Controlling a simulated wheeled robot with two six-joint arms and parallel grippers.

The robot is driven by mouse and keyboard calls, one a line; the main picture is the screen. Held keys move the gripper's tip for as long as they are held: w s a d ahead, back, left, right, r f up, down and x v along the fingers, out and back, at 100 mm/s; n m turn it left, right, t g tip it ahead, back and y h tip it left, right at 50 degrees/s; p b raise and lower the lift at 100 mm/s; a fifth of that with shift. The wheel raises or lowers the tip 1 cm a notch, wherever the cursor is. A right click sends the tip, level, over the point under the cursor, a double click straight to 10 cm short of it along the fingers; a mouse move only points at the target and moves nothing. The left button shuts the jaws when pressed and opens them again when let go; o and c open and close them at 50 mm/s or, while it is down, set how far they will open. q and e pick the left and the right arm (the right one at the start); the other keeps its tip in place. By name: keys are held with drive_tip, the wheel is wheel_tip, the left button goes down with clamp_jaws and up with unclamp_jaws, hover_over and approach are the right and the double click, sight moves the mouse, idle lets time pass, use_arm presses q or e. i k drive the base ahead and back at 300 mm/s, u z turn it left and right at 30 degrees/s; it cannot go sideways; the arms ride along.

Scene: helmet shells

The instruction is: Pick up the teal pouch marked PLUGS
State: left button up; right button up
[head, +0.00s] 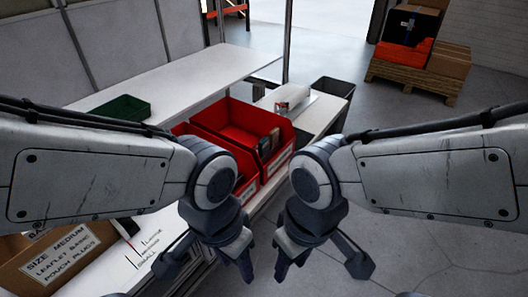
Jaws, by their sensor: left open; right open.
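I cannot make out a teal pouch marked PLUGS anywhere in the head view. My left gripper (207,265) is open and points down in front of the red bins, left of the picture's middle. My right gripper (320,262) is open and points down over the grey floor, right of the bins. Nothing shows between the fingers of either gripper. My arms hide parts of the bench and of the bins. A cardboard box (55,255) at the lower left has a label that reads SIZE MEDIUM, LEAFLET BASIC, POUCH PLUGS.
Red bins (232,119) stand along the bench; one holds dark, upright items. A green tray (122,108) sits on the white bench (185,75). A grey waste bin (335,87) and a loaded pallet (415,80) stand farther back. The floor at right is clear.

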sight(263, 144)
drive_tip(key=z, duration=0.3)
drive_tip(key=k, duration=0.5)
drive_tip(key=z, duration=1.05)
drive_tip(key=i, duration=1.75)
drive_tip(key=u, duration=0.4)
drive_tip(key=i, duration=1.2)
drive_tip(key=u, duration=1.6)
drive_tip(key=i, duration=0.9)
drive_tip(key=u, duration=0.8)
